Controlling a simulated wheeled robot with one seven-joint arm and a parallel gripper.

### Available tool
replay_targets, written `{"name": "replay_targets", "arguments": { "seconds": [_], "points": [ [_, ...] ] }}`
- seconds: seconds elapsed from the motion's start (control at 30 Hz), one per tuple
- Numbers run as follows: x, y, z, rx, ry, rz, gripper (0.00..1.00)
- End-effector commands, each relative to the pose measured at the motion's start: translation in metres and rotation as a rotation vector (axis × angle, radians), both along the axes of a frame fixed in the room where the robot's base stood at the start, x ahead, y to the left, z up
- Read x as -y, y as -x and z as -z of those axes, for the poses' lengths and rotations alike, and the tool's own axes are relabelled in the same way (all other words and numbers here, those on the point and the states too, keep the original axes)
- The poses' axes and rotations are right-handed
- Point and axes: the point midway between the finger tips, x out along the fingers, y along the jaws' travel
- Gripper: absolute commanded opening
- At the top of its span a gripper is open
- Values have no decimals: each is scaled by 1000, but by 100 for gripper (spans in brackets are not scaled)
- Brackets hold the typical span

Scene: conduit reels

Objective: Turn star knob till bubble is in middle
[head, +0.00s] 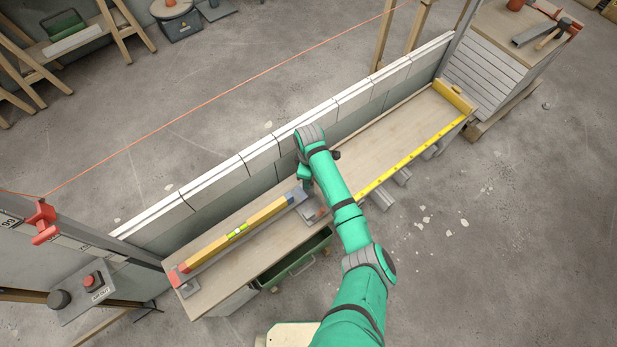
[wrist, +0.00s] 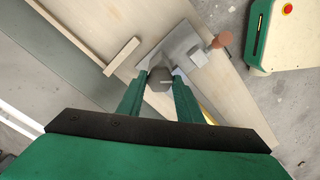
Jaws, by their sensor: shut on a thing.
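A yellow spirit level (head: 262,216) with a red end lies along the left part of the bench. My gripper (head: 306,180) is at the level's right end, pointing down. In the wrist view my gripper (wrist: 159,82) is shut on the dark grey star knob (wrist: 159,76), which sits at the edge of a grey metal plate (wrist: 180,47). The fingers cover the knob's sides. In the head view my arm and gripper hide the knob.
The wooden bench (head: 225,275) stands against a low white block wall (head: 215,180). A yellow rule (head: 410,155) edges the bench's right part. An orange string (head: 200,107) runs above the wall. A control box with a red button (head: 92,280) stands at left. A green drawer (head: 297,262) is below.

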Motion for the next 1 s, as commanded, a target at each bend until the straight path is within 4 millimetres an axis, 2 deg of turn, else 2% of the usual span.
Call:
{"name": "replay_targets", "arguments": {
  "seconds": [0.3,0.77,0.8,0.83,0.87,1.0],
  "points": [
    [0,0,0,-1,1,95,10],
    [1,0,0,-1,1,106,10],
    [1,0,0,-1,1,106,40],
    [1,0,0,-1,1,106,47],
    [0,0,0,-1,1,106,51],
    [0,0,0,0,1,106,51]
  ]
}}
